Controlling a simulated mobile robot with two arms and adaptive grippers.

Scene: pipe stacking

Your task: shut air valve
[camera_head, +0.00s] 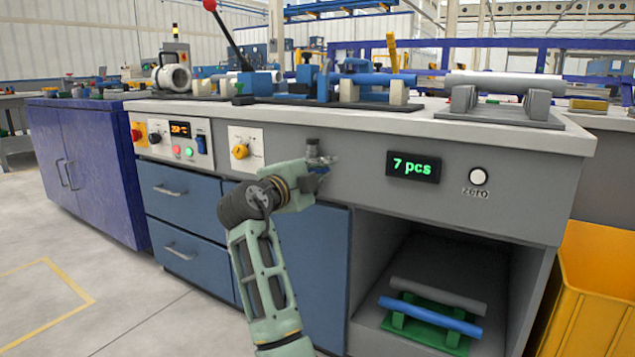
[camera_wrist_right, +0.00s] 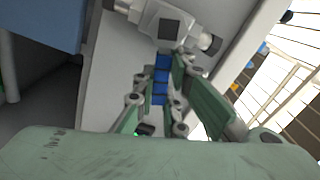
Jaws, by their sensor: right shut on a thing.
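The air valve (camera_head: 313,148) is a small metal fitting on the grey front panel of the workbench, with a bit of blue handle below it. In the right wrist view the pale metal valve body (camera_wrist_right: 172,22) is at the top, and its blue handle (camera_wrist_right: 160,82) runs down between my fingers. My right gripper (camera_head: 312,178) is at the valve, shut on the blue handle. It also shows in the right wrist view (camera_wrist_right: 162,92), with green fingers on both sides of the handle. The hand hides part of the handle in the head view. My left gripper is out of view.
A yellow knob (camera_head: 240,151) on a white plate is left of the valve. Below is an open shelf with pipes on a green rack (camera_head: 424,322). A yellow bin (camera_head: 592,290) stands at right.

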